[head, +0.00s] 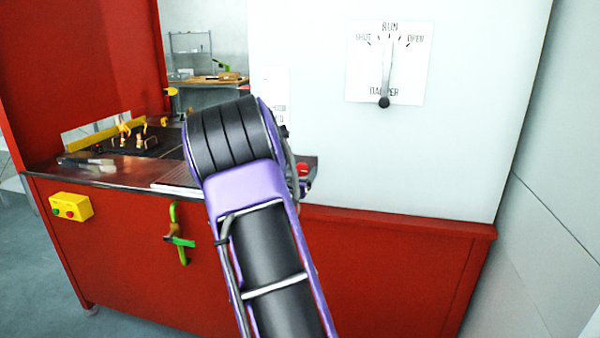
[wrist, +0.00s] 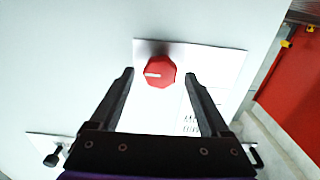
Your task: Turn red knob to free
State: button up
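The red knob (wrist: 160,72) shows in the wrist view on a white plate (wrist: 215,62) fixed to the pale wall. It is many-sided, with a white mark pointing to the left of that picture. The plate's lettering is too small and partly covered to read. My gripper (wrist: 159,76) is open and empty. Its two dark fingers appear on either side of the knob in the picture, with gaps to both; how far the tips are from the wall I cannot tell. In the head view my arm covers the gripper, and I cannot make out the knob there.
A red cabinet (head: 400,270) with a counter (head: 110,175) stands below, carrying tools. A yellow button box (head: 70,207) and a green handle (head: 180,242) are on its front.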

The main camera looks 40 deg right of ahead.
grip_shut()
jog(key=shift+n, duration=0.3)
jog(key=n, duration=0.4)
jog(key=shift+w+a, duration=0.1)
jog(key=n+p, duration=0.1)
jog(key=n, duration=0.4)
jog(key=shift+w+f+n+p, duration=0.1)
jog(key=shift+n+p, duration=0.25)
jog(key=shift+n, duration=1.75)
jog(key=shift+f+n+p, duration=0.1)
jog(key=shift+n+p, duration=0.2)
jog(key=shift+n, duration=1.8)
